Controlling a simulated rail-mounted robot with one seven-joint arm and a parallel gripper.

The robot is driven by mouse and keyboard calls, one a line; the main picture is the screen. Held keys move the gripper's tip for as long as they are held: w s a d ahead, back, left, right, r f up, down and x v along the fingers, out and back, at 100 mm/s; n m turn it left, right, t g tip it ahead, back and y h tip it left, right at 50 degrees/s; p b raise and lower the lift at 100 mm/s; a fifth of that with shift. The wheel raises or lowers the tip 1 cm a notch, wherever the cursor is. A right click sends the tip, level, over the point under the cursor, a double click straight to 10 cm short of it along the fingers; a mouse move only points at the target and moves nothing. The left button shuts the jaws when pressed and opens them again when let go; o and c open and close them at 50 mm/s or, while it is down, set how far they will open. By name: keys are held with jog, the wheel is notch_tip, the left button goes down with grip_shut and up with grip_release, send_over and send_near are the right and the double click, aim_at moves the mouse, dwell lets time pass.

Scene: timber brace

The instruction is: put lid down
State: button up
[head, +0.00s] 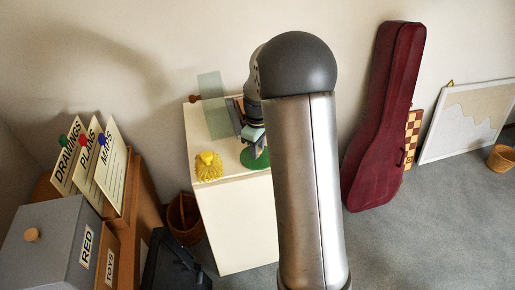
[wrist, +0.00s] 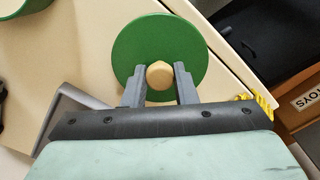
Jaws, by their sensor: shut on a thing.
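The lid is a round green disc (wrist: 160,35) with a pale wooden knob (wrist: 160,82). My gripper (wrist: 159,72) has one grey finger on each side of the knob and is shut on it. In the head view the green lid (head: 255,160) shows at the right part of the white cabinet top, below my gripper (head: 253,141), partly hidden by my arm. I cannot tell whether the lid touches the cabinet top. A green round thing (wrist: 18,6) is cut off at the wrist view's top left corner.
The white cabinet (head: 235,225) carries a yellow spiky thing (head: 208,166) and a translucent panel (head: 212,105). A grey box (head: 50,240) and upright cards (head: 100,165) stand left. A dark red instrument case (head: 385,120) leans on the wall.

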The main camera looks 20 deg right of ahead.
jog(key=shift+f, duration=0.1)
jog(key=shift+f, duration=0.15)
jog(key=o, duration=1)
notch_tip(320, 180, up, 11)
jog(key=s+a+f+m, duration=0.2)
jog(key=s+a+m, duration=0.35)
jog(key=s, duration=0.85)
jog(key=s+a+f+m, duration=0.1)
jog(key=s+a+m, duration=0.1)
jog(key=s+a, duration=0.85)
jog(key=shift+n, duration=0.35)
jog(key=shift+s+d+r+p, duration=0.35)
jog(key=shift+s+r+p, duration=0.1)
jog(key=shift+r+p, duration=0.3)
jog(key=shift+s+d+r+p, duration=0.35)
jog(key=shift+s+r+p, duration=0.15)
jog(key=shift+r+p, duration=0.25)
jog(key=shift+s+d+r+p, duration=0.35)
jog(key=shift+s+r+p, duration=0.1)
jog(key=shift+r+p, duration=0.3)
